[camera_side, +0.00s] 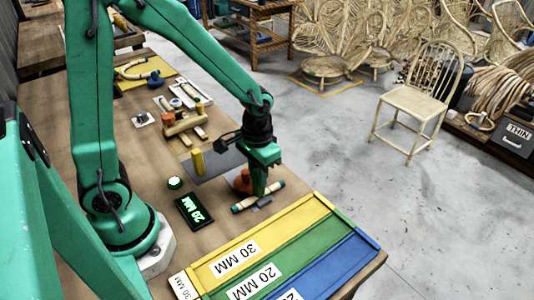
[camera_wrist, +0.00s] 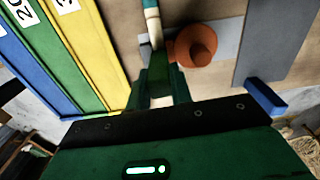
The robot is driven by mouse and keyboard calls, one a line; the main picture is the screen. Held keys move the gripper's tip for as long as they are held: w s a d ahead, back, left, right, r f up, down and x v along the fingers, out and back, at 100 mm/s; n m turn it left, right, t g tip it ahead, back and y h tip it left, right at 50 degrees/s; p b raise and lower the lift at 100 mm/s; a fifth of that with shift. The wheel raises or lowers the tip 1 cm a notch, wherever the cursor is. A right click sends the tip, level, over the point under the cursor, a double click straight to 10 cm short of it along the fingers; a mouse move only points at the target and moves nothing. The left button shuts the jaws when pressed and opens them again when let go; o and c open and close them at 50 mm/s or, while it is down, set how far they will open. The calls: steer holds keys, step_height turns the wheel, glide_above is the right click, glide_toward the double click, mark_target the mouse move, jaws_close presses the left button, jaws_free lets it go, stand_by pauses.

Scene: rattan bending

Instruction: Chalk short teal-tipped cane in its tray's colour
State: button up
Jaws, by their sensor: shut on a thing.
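The short cane (camera_side: 272,190) is pale with teal tips and lies across my gripper's fingertips near the tray. My gripper (camera_side: 259,192) points down at it and is shut on it. In the wrist view the cane (camera_wrist: 154,27) runs up from between the fingers (camera_wrist: 162,102), which hide part of it. The tray has a yellow lane (camera_side: 230,255) marked 30 MM, a green lane (camera_side: 295,254) marked 20 MM and a blue lane (camera_side: 345,262) with its label cut off. A black display (camera_side: 193,210) reads 20 MM.
An orange-brown knob (camera_wrist: 196,45) stands close beside my gripper. A blue block (camera_wrist: 265,97) is near the grey plate in the wrist view. A round green-topped item (camera_side: 174,183) is by the display. Wooden blocks (camera_side: 183,124) lie farther back on the bench.

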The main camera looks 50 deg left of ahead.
steer(key=shift+r, duration=0.1)
steer(key=shift+r, duration=3.4)
steer(key=shift+a, duration=0.1)
steer(key=a+f, duration=0.2)
steer(key=a, duration=0.6)
steer(key=a+f, duration=0.3)
steer(key=a, duration=0.5)
steer(key=shift+a+m, duration=0.25)
steer(key=shift+m, duration=0.05)
steer(key=shift+f, duration=1.95)
steer(key=shift+f, duration=0.1)
